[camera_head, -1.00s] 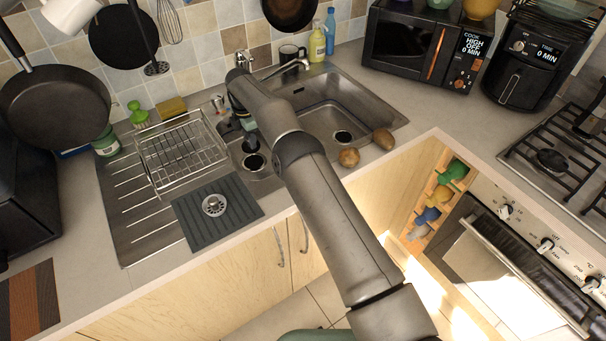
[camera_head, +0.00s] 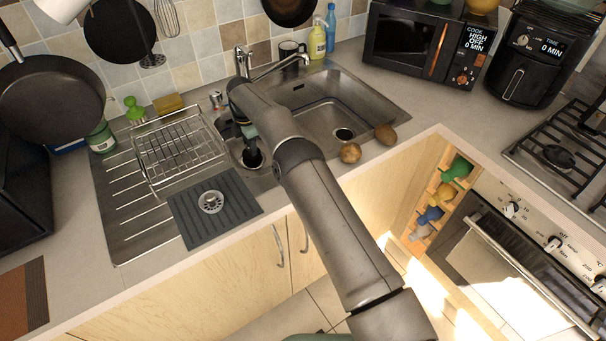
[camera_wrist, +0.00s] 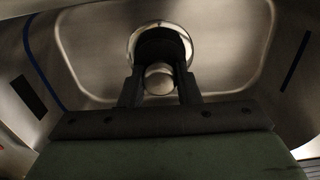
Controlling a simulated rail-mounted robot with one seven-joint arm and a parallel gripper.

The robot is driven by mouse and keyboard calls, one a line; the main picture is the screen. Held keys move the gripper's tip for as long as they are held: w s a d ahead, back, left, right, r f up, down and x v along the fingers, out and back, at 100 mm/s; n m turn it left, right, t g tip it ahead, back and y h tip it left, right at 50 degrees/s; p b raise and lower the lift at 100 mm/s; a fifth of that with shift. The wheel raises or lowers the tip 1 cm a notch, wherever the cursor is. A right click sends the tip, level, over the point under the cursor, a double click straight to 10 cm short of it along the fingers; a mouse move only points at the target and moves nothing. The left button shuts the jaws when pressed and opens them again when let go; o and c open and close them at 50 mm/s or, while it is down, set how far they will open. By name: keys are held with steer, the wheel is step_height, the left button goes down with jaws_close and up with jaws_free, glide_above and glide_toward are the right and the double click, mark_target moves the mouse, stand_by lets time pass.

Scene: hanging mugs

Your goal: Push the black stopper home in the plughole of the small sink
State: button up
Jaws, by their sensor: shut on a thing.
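The small sink (camera_head: 236,148) is the left bowl of the steel unit, and its floor and walls fill the wrist view (camera_wrist: 225,45). My gripper (camera_wrist: 159,84) is shut on the pale round knob (camera_wrist: 158,76) of the black stopper (camera_wrist: 159,43). The stopper is in front of the bright ring of the plughole (camera_wrist: 132,42) and covers most of it. In the head view the dark stopper (camera_head: 253,158) overlaps the plughole. I cannot tell how deep it sits. My arm hides part of the gripper there.
A larger bowl (camera_head: 322,112) lies to the right, with the tap (camera_head: 272,68) behind. A wire dish rack (camera_head: 180,150) and a dark mat (camera_head: 222,222) with a metal strainer (camera_head: 211,202) are to the left. Two potatoes (camera_head: 350,152) lie on the front edge.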

steer(key=shift+f, duration=0.55)
steer(key=shift+b, duration=0.4)
steer(key=shift+b, duration=0.75)
stand_by(1.2)
steer(key=shift+f+b, duration=0.65)
steer(key=shift+f, duration=0.35)
steer(key=o, duration=1)
steer(key=shift+o, duration=0.2)
step_height(320, 180, up, 10)
steer(key=shift+f, duration=0.25)
step_height(320, 180, up, 8)
steer(key=p, duration=0.8)
